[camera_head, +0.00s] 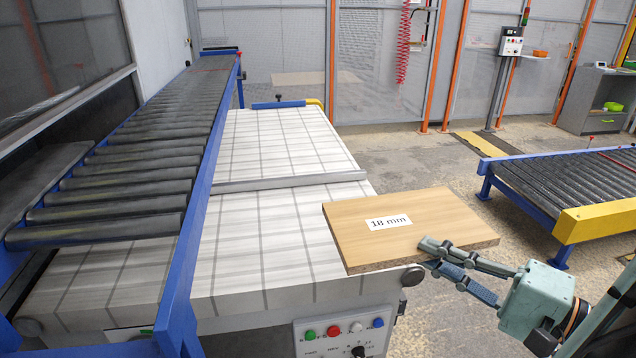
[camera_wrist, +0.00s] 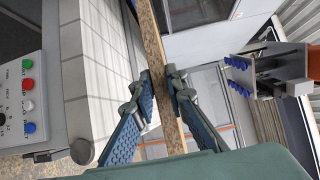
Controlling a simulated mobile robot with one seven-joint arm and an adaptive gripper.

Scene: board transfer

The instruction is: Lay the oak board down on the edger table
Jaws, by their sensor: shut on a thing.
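The oak board (camera_head: 408,228) is a light wood panel with a white "18 mm" label. In the head view it is at the right front corner of the edger table (camera_head: 262,236), overlapping its edge in the picture and reaching out past it. Whether it touches the table top cannot be told. My gripper (camera_head: 432,254) is shut on the board's near right edge. In the wrist view my gripper (camera_wrist: 164,88) has its two fingers on either side of the board's thin edge (camera_wrist: 152,40). The table top is white with a grey grid.
A control panel (camera_head: 352,337) with coloured buttons is on the table's front. A roller conveyor (camera_head: 140,165) with a blue frame runs along the left. A grey bar (camera_head: 290,181) crosses the table. Another roller conveyor (camera_head: 560,180) stands at the right, with clear floor between.

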